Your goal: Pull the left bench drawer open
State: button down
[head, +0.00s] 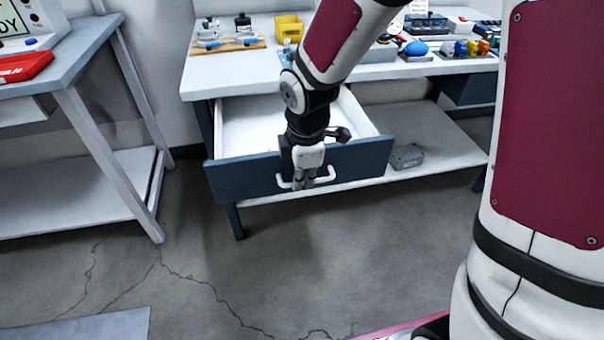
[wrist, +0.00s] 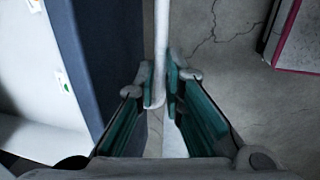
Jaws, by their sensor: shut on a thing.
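The left bench drawer (head: 232,179) has a dark blue front and a white inside, and it stands pulled well out of the bench in the head view. Its white bar handle (head: 326,177) runs along the front face. My gripper (head: 304,181) is at the handle, pointing down, with its fingers on either side of the bar. In the wrist view my gripper (wrist: 160,88) is shut on the handle (wrist: 161,45), with the blue drawer front (wrist: 90,60) to the left. Part of the handle is hidden by the fingers.
The white bench top (head: 235,75) carries a yellow bin (head: 289,27), a blue dome (head: 416,48) and other small parts. A grey box (head: 406,156) lies on the lower shelf (head: 440,145). Another table (head: 75,50) stands at left. The floor (head: 200,270) before the drawer is clear.

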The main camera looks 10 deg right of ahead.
jog(key=c, duration=1.7)
grip_release()
jog(key=r, duration=0.4)
jog(key=s+r, duration=0.1)
jog(key=r, duration=0.3)
jog(key=s+r, duration=0.1)
jog(key=r, duration=0.3)
jog(key=shift+s, duration=0.1)
jog(key=s+d+r+m+g, duration=0.1)
jog(key=s+d+r+m, duration=0.15)
jog(key=s+m, duration=0.5)
jog(key=s+d+r+m, duration=0.1)
jog(key=s+d+m, duration=0.3)
jog(key=s, duration=0.7)
jog(key=s+d+r+m+g, duration=0.1)
jog(key=s+d+m, duration=0.1)
jog(key=s+m, duration=0.6)
jog(key=r+t+p, duration=0.1)
jog(key=r+p, duration=0.6)
jog(key=r, duration=0.1)
jog(key=r+n+t+p, duration=0.1)
jog(key=r+p, duration=0.7)
jog(key=r, duration=0.1)
jog(key=s+r+t+p, duration=0.1)
jog(key=r+t+p, duration=0.1)
jog(key=r+p, duration=0.6)
jog(key=shift+d+r, duration=0.1)
jog(key=shift+r, duration=0.15)
